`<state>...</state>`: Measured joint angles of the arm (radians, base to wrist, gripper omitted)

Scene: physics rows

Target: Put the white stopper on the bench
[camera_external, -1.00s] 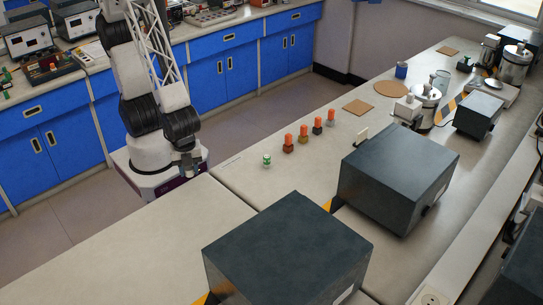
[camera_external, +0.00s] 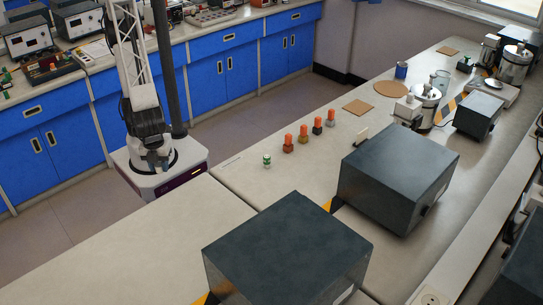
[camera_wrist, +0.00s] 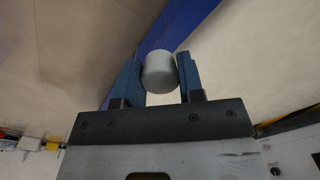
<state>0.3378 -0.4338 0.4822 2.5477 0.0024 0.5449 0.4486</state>
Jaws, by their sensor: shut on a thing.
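In the wrist view, my gripper (camera_wrist: 160,66) is shut on the white stopper (camera_wrist: 160,74), a plain pale grey-white cylinder held between two blue finger pads. The stopper is clear of any surface as far as I can see. The external view does not clearly show my gripper or the stopper; my arm is at the left, beyond the bench (camera_external: 130,240). The bench is a long pale worktop running from lower left to upper right, with bare space on its near left part.
A small green-and-white bottle (camera_external: 267,161) stands beside a row of several orange-topped bottles (camera_external: 303,134). Two big dark boxes (camera_external: 285,245) (camera_external: 395,180) stand on the bench's right side. Cork mats (camera_external: 391,89) and metal vessels (camera_external: 425,95) are farther back.

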